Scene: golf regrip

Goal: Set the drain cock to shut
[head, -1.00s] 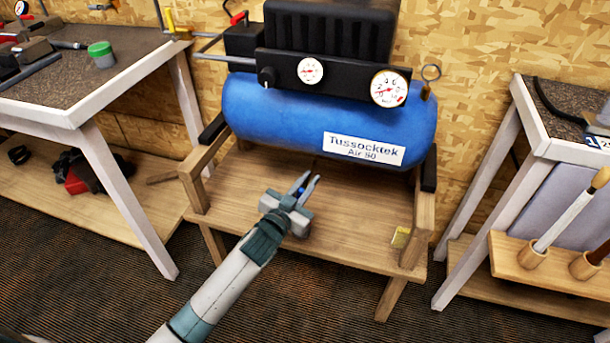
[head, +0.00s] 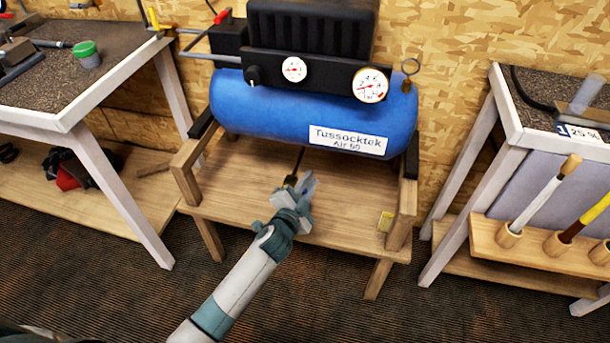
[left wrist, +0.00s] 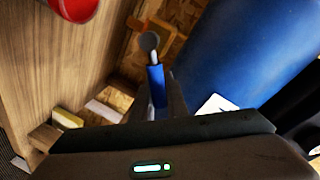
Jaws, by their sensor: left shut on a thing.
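The drain cock hangs below the blue tank (head: 265,112) of the Tussocktek compressor; its dark pipe (head: 299,159) and a small brass-coloured part (head: 290,181) show in the head view. My left gripper (head: 306,186) is at the cock, under the tank and above the wooden stand. In the left wrist view, its fingers are shut on a blue lever (left wrist: 157,88) with a round grey end (left wrist: 149,41). The fingers hide part of the lever, and I cannot tell the cock's setting. My right gripper is not in view.
Two gauges (head: 294,69) (head: 370,84) sit above the tank. Workbenches stand at left (head: 60,122) and right (head: 500,105).

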